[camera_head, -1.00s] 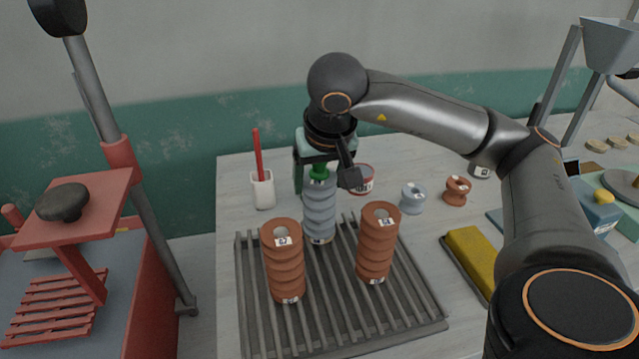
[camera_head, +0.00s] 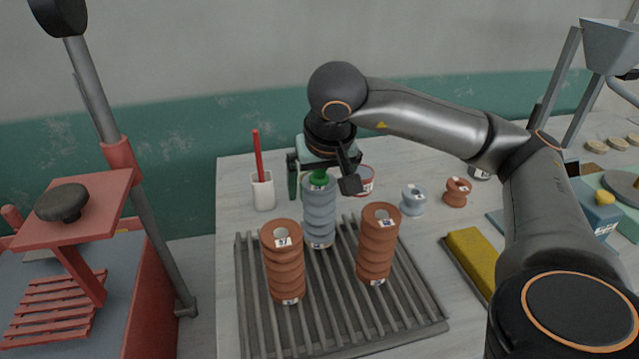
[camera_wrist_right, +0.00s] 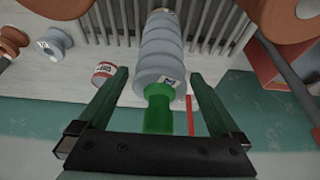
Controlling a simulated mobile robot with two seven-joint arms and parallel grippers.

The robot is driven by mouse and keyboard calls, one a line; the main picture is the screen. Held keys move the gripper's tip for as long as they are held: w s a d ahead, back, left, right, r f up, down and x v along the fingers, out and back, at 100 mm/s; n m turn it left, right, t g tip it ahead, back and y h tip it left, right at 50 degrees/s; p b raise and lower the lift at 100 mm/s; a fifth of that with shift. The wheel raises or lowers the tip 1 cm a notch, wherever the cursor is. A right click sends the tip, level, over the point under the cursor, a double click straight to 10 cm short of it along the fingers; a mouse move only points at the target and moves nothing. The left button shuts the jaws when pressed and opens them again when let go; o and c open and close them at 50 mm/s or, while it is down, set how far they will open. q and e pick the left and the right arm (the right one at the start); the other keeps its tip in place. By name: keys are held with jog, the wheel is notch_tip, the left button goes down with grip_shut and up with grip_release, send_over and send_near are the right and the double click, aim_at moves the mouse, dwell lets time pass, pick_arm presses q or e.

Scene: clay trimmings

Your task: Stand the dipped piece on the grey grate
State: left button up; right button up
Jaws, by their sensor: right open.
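The dipped piece (camera_head: 319,213) is a blue-grey ribbed column with a green top (camera_head: 318,179). It stands upright at the back of the grey grate (camera_head: 330,325), between and behind two brown ribbed pieces. My right gripper (camera_head: 321,184) is open at its upper end, with one finger on each side. In the right wrist view the green fingers (camera_wrist_right: 160,77) are spread, with a gap on both sides of the dipped piece (camera_wrist_right: 162,52) and its green top (camera_wrist_right: 158,112). My left gripper is not in view.
Brown ribbed pieces stand on the grate at front left (camera_head: 284,262) and right (camera_head: 378,243). Behind are a white cup with a red stick (camera_head: 262,190) and a red-and-white tin (camera_head: 364,181). Small spools (camera_head: 413,200) and a yellow block (camera_head: 475,262) lie to the right. A red press stands left.

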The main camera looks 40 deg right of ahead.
aim_at(321, 172)
jog(key=v, duration=0.6)
jog(key=shift+p, duration=0.35)
jog(key=p+v, duration=0.3)
jog(key=v, duration=0.3)
jog(key=shift+s, duration=0.15)
dwell(0.7)
